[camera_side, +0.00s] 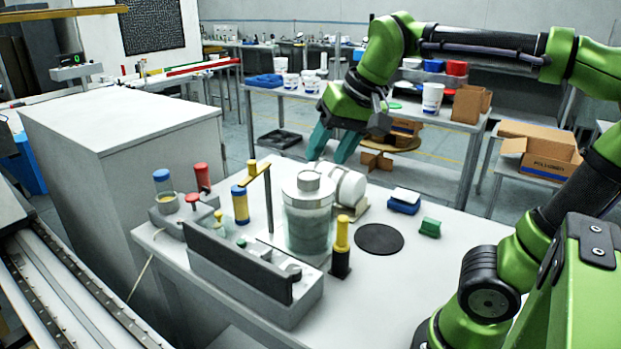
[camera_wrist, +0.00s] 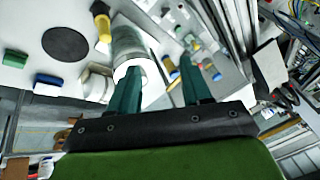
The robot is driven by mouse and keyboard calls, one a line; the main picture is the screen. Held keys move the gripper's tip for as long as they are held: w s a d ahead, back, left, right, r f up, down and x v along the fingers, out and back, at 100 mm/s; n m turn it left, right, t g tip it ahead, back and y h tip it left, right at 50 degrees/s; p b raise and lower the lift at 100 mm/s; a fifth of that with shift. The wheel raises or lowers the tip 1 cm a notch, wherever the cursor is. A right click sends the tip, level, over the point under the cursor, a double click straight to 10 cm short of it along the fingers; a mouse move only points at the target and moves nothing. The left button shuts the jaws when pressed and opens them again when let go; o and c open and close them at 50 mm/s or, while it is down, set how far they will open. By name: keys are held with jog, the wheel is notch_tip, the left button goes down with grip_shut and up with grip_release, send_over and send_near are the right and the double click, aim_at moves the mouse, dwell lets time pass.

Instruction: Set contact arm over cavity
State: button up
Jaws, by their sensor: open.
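My gripper (camera_side: 328,157) is open and empty, its two teal fingers pointing down above the back of the white table. The fingers also show in the wrist view (camera_wrist: 160,68), apart, over the table's crowded part. I cannot tell for sure which part is the contact arm. A thin tan bar (camera_side: 256,176) slants above a blue-capped yellow cylinder (camera_side: 240,207), left of a clear lidded jar (camera_side: 307,218). A grey block with a long black plate (camera_side: 240,262) stands in front. No cavity can be made out clearly.
A white rounded part (camera_side: 345,185) lies behind the jar. A yellow-topped black post (camera_side: 341,250) stands right of the jar, near a black disc (camera_side: 379,239). A blue block (camera_side: 404,202) and a green block (camera_side: 430,228) lie further right. The table's right front is clear.

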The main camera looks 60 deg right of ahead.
jog(key=w+d+f+m+g+h, duration=0.45)
jog(key=w+d, duration=0.35)
jog(key=w, duration=0.2)
notch_tip(320, 180, up, 6)
jog(key=m+t+h, duration=0.2)
jog(key=m+h, duration=0.4)
jog(key=h, duration=0.8)
send_over(249, 165)
jog(key=shift+n+g, duration=0.25)
jog(key=shift+g, duration=0.2)
notch_tip(249, 165, down, 11)
jog(key=shift+f, duration=0.15)
jog(key=shift+w+d+f, duration=0.1)
jog(key=shift+d+f, duration=0.1)
jog(key=shift+d, duration=0.4)
jog(key=shift+d+f, duration=0.2)
jog(key=shift+d, duration=0.65)
jog(key=shift+c, duration=0.5)
grip_shut()
